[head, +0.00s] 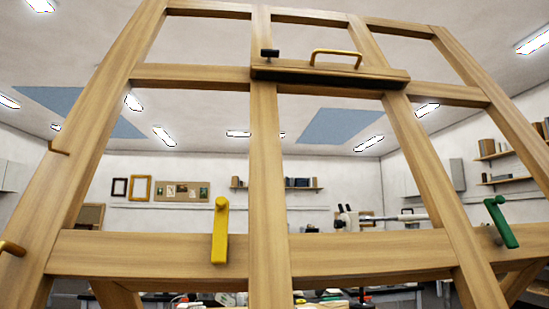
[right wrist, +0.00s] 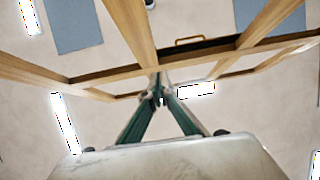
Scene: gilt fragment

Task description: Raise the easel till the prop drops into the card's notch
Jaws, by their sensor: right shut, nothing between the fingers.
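The large wooden easel frame (head: 268,170) fills the head view, seen from below. A wooden block (head: 330,72) on its upper crossbar carries a brass handle (head: 336,53) and a small black knob (head: 269,54). A yellow lever (head: 220,232) and a green lever (head: 501,222) are on the lower crossbar (head: 360,252). My right gripper (right wrist: 160,93) shows in the right wrist view, shut and empty, pointing up towards the easel's bars; I cannot tell if it touches one. The brass handle shows there too (right wrist: 189,39). My left gripper is out of view. I cannot make out the prop or the card's notch.
A brass fitting (head: 11,248) and a small wooden peg (head: 58,147) stick out on the easel's left upright. Behind it are a cluttered bench, picture frames (head: 140,188) and wall shelves (head: 507,180), partly hidden. Open space lies between the bars.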

